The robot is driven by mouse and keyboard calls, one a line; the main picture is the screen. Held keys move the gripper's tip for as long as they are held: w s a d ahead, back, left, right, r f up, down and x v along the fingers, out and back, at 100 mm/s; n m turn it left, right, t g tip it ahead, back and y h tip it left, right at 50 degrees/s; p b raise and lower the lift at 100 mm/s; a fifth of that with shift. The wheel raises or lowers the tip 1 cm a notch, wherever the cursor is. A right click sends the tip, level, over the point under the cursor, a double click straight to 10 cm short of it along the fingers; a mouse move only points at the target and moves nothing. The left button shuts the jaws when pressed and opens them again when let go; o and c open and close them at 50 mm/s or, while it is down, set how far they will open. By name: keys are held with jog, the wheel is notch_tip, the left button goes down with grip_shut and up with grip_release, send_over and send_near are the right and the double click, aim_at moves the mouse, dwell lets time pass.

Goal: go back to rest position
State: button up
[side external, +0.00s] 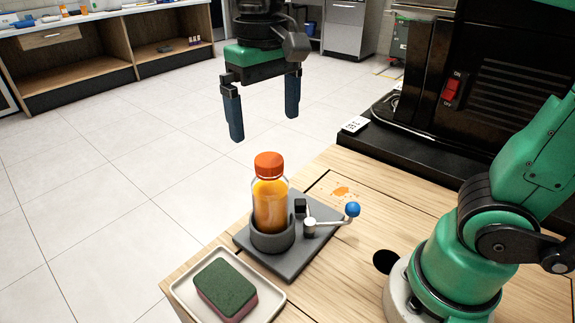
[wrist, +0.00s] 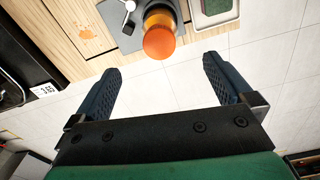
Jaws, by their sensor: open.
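My gripper (side external: 263,122) hangs in the air above and behind the bottle in the side view, with its two blue fingers wide apart and nothing between them. In the wrist view my gripper (wrist: 161,75) is also open and empty. An orange juice bottle (side external: 270,200) with an orange cap stands upright in a round dark holder (side external: 272,240) on a grey base plate. Its cap (wrist: 159,43) shows ahead of the fingers in the wrist view, apart from them. A lever with a blue knob (side external: 352,209) is on the plate beside the holder.
A tray (side external: 180,288) with a green sponge (side external: 225,285) sits at the table's front left corner. An orange spill (side external: 341,191) lies on the wooden table. A black machine (side external: 480,90) with a red switch stands at the back right. The air around my gripper looks clear.

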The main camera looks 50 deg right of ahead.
notch_tip(320, 180, down, 11)
jog(key=shift+f, duration=0.1)
notch_tip(320, 180, up, 19)
jog(key=m, duration=0.2)
send_over(270, 181)
jog(key=w+d, duration=0.2)
jog(key=d, duration=0.8)
jog(key=s+d+f+m, duration=0.1)
jog(key=s+d+m, duration=0.1)
jog(key=d, duration=0.8)
jog(key=shift+s+d+m, duration=0.15)
jog(key=shift+m, duration=0.25)
jog(key=shift+f, duration=0.1)
jog(key=shift+c, duration=0.2)
